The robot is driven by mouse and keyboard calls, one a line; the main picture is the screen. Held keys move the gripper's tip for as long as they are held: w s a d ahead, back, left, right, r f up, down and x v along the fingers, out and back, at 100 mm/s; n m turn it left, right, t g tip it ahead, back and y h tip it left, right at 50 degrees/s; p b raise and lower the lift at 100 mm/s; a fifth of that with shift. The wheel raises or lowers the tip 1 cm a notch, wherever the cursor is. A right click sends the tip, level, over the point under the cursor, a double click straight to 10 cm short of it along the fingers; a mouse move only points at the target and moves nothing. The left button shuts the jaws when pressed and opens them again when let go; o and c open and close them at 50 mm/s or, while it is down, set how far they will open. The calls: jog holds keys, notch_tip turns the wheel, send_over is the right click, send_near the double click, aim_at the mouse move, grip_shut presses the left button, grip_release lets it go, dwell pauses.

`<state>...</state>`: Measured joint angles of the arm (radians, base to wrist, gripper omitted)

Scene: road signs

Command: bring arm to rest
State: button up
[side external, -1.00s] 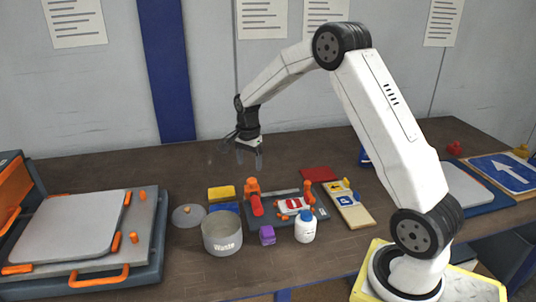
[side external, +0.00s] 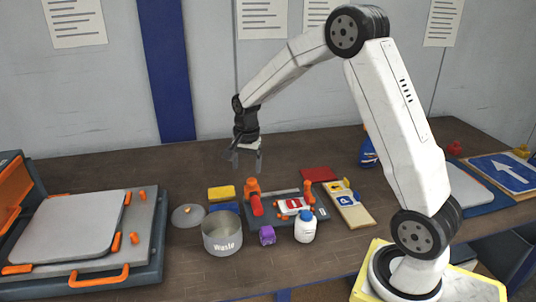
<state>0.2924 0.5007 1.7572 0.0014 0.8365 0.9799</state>
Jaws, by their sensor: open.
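My gripper (side external: 245,167) hangs in the air above the back middle of the table (side external: 130,172), fingers pointing down. It is open, with nothing between its fingers. It is behind and above the small fixture with orange clamps (side external: 253,196). My arm is raised, bent high at the elbow, and reaches from the right toward the left.
Below and in front of my gripper are a yellow sponge (side external: 221,193), the grey Waste bin (side external: 222,240), its lid (side external: 186,214), a purple block (side external: 267,235) and a white bottle (side external: 305,228). A large press (side external: 70,228) stands left. A sign with an arrow (side external: 503,172) lies right.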

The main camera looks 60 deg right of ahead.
jog(key=s+a+f+n+t, duration=0.2)
jog(key=s+a+n, duration=1.1)
jog(key=s, duration=0.3)
jog(key=shift+s+a+n, duration=0.25)
jog(key=shift+s+n, duration=0.15)
jog(key=shift+n, duration=0.4)
